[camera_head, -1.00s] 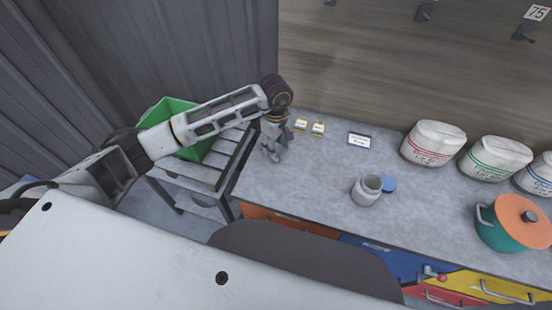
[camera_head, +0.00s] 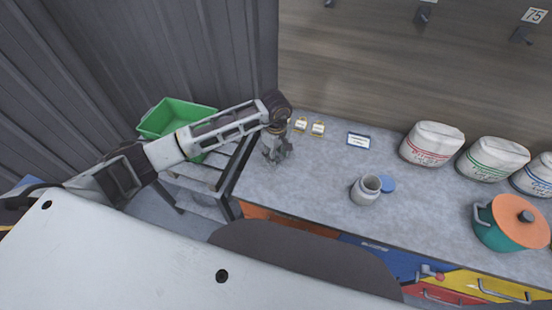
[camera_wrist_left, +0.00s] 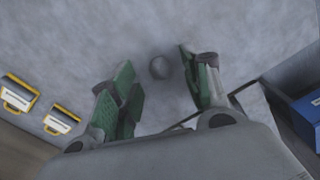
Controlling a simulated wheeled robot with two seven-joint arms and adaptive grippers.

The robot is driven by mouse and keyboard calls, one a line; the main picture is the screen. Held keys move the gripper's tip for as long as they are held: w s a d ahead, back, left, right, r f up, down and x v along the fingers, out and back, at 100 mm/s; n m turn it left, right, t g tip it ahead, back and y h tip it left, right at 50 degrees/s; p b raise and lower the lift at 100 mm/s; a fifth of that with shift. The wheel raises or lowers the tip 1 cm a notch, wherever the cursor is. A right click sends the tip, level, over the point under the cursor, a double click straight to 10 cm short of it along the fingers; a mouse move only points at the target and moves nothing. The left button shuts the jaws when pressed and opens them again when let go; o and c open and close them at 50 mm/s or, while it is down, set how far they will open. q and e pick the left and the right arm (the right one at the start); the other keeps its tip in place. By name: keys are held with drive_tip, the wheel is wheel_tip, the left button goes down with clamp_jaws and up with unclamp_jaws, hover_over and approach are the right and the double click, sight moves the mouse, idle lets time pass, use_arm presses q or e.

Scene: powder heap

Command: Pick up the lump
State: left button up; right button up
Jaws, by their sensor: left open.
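The lump (camera_wrist_left: 159,68) is a small dark grey round piece on the grey counter, seen in the left wrist view. It lies just ahead of and between the fingertips of my left gripper (camera_wrist_left: 157,72), which is open with green finger pads and holds nothing. In the head view my left gripper (camera_head: 276,155) points down over the left end of the counter (camera_head: 315,185). There the lump cannot be made out. I cannot tell how high the fingertips are above the counter. My right gripper is not in view.
Two small yellow-edged tags (camera_head: 318,128) and a label card (camera_head: 359,140) lie behind. A green bin (camera_head: 178,112) is at left.

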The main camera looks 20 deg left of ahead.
use_arm(q)
drive_tip(key=shift+f, duration=0.8)
drive_tip(key=c, duration=0.8)
